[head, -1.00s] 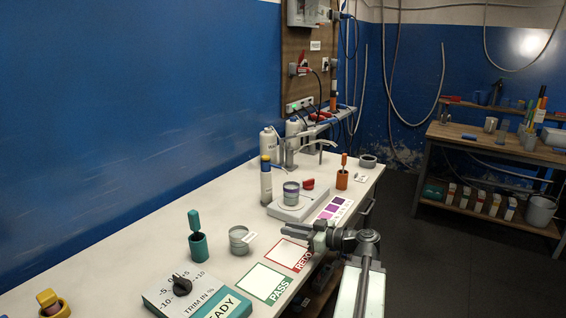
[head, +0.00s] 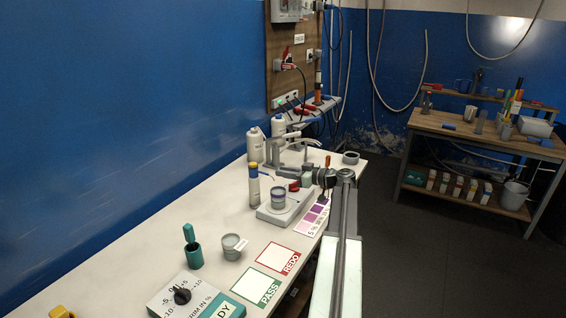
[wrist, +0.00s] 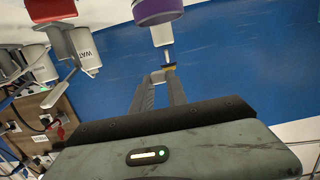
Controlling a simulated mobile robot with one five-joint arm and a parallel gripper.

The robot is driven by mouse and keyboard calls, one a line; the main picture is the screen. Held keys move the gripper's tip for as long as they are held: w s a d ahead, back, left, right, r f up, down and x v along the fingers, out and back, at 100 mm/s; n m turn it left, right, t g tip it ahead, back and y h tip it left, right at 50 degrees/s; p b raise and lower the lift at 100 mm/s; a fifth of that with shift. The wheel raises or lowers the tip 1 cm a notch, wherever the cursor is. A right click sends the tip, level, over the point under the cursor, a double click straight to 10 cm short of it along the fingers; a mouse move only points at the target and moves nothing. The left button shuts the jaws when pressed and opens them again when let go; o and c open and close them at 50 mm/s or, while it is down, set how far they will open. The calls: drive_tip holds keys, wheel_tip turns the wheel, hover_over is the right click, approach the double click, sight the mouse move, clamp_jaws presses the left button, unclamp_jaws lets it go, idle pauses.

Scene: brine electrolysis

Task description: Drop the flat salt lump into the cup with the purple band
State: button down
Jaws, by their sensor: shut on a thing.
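The lump is mostly hidden by the fingers.
A tube with a yellow and blue cap (head: 254,188) stands left of the cup. A red item (head: 294,186) is right of it. White bottles (head: 255,146) stand behind. A grey cup (head: 231,247), a teal holder (head: 193,250) and REDO and PASS cards (head: 279,258) lie nearer.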

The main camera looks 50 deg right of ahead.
drive_tip(key=shift+f+b, duration=3.2)
drive_tip(key=shift+b, duration=0.05)
drive_tip(key=shift+r, duration=0.1)
drive_tip(key=c, duration=1.2)
unclamp_jaws()
drive_tip(key=shift+c, duration=0.2)
drive_tip(key=p+v, duration=0.1)
drive_tip(key=v, duration=0.7)
drive_tip(key=shift+w, duration=0.1)
